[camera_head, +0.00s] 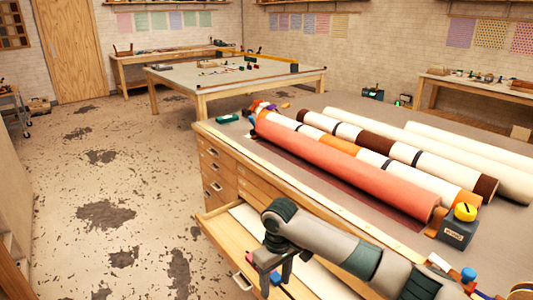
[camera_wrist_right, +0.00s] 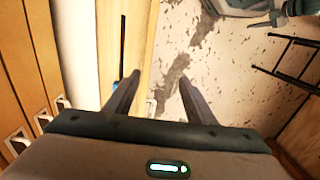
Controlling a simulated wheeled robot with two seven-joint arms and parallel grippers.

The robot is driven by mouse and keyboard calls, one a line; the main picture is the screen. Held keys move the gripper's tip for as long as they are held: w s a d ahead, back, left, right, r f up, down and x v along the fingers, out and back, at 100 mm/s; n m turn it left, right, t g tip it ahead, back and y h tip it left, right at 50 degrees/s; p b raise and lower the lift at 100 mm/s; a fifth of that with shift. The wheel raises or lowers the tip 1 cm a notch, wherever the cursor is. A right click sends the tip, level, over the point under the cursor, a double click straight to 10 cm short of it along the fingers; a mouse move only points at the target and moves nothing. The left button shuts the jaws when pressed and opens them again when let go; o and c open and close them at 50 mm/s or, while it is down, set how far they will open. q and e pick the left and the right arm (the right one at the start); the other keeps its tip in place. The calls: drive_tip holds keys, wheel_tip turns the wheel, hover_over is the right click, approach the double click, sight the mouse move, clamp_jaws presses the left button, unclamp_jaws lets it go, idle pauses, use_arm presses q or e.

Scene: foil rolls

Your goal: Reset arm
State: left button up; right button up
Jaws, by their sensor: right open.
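My right arm reaches in from the lower right of the head view, in front of the workbench. My right gripper (camera_head: 270,276) points down over the open drawer. In the right wrist view my right gripper (camera_wrist_right: 158,82) has its two fingers apart, with nothing between them. The floor and the drawer's pale front edge show beyond the fingers. My left gripper is not in view.
The drawer (camera_head: 222,233) is pulled out from the workbench cabinet (camera_head: 218,165). On the benchtop lie a red roll (camera_head: 345,168), several white and banded rolls, and a dark box (camera_head: 459,233) with a yellow top. The floor (camera_head: 110,190) at left is open.

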drive_tip(key=s+a+f+t+y, duration=0.1)
drive_tip(key=s+a+f+y, duration=0.1)
drive_tip(key=s+f, duration=0.45)
drive_tip(key=s+a+f+y, duration=0.15)
drive_tip(key=s+f, duration=0.25)
drive_tip(key=s, duration=0.6)
drive_tip(key=s+d+f+m+t+h, duration=0.1)
drive_tip(key=s+d+m+t+h, duration=0.4)
drive_tip(key=s+d, duration=1.7)
drive_tip(key=w+f+g+y, duration=0.1)
drive_tip(key=w+f, duration=0.1)
drive_tip(key=f, duration=0.9)
drive_tip(key=w+f+g+y, duration=0.1)
drive_tip(key=w+f, duration=0.2)
drive_tip(key=f, duration=0.8)
drive_tip(key=s+f, duration=0.5)
drive_tip(key=f, duration=0.4)
drive_tip(key=s+f, duration=0.4)
drive_tip(key=f, duration=0.6)
drive_tip(key=shift+s+a+f+t, duration=0.15)
drive_tip(key=shift+s+a+t, duration=0.25)
